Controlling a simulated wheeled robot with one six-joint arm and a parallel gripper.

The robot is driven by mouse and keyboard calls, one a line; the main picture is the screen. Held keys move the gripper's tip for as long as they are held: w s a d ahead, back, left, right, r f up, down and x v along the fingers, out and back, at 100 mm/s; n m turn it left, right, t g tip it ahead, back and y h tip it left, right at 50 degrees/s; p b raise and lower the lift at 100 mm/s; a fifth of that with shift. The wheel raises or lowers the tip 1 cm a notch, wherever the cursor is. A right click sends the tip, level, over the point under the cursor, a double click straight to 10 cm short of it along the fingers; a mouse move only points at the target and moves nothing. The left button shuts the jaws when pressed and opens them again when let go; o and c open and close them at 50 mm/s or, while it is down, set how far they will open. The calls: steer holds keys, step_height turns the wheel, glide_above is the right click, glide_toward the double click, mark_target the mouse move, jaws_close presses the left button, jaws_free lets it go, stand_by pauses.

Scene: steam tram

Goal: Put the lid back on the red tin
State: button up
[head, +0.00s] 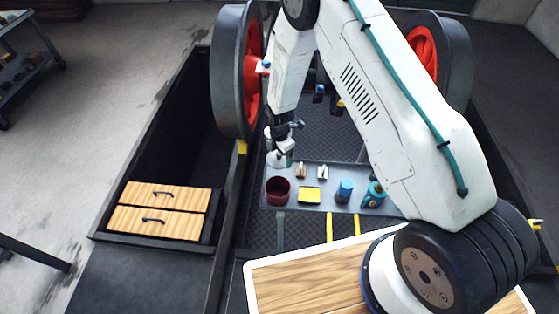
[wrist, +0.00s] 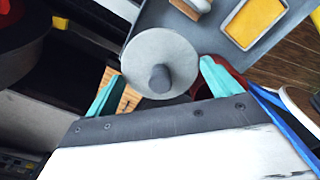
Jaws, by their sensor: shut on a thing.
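The red tin (head: 278,190) stands upright and open-topped on a grey shelf, its dark inside showing in the head view. My gripper (head: 281,150) is above and behind it in that picture. In the wrist view my gripper (wrist: 160,80) has its teal fingers on either side of a round grey lid (wrist: 160,47) with a dark knob, and is shut on it. The lid hangs clear of the shelf. Part of the red tin (wrist: 207,88) shows below the lid, mostly hidden by the lid and a finger.
The grey shelf (head: 310,168) also bears a yellow sponge-like block in a tray (head: 309,195), a blue can (head: 344,190), a teal-and-dark item (head: 374,194) and small wooden-and-white pieces (head: 301,171). Large black-and-red wheels (head: 240,70) flank my arm. Wooden drawers (head: 160,208) stand at left.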

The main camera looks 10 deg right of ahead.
mark_target(276, 159)
steer(key=r, duration=0.1)
steer(key=a+r, duration=0.1)
steer(key=shift+a+r, duration=0.2)
steer(key=shift+r, duration=0.15)
steer(key=s+a+r, duration=0.2)
steer(key=s+r, duration=0.2)
steer(key=s, duration=0.7)
steer(key=shift+s+d+f, duration=0.1)
steer(key=shift+d+f, duration=0.05)
steer(key=shift+f, duration=3.2)
steer(key=shift+f, duration=0.2)
steer(key=o, duration=0.7)
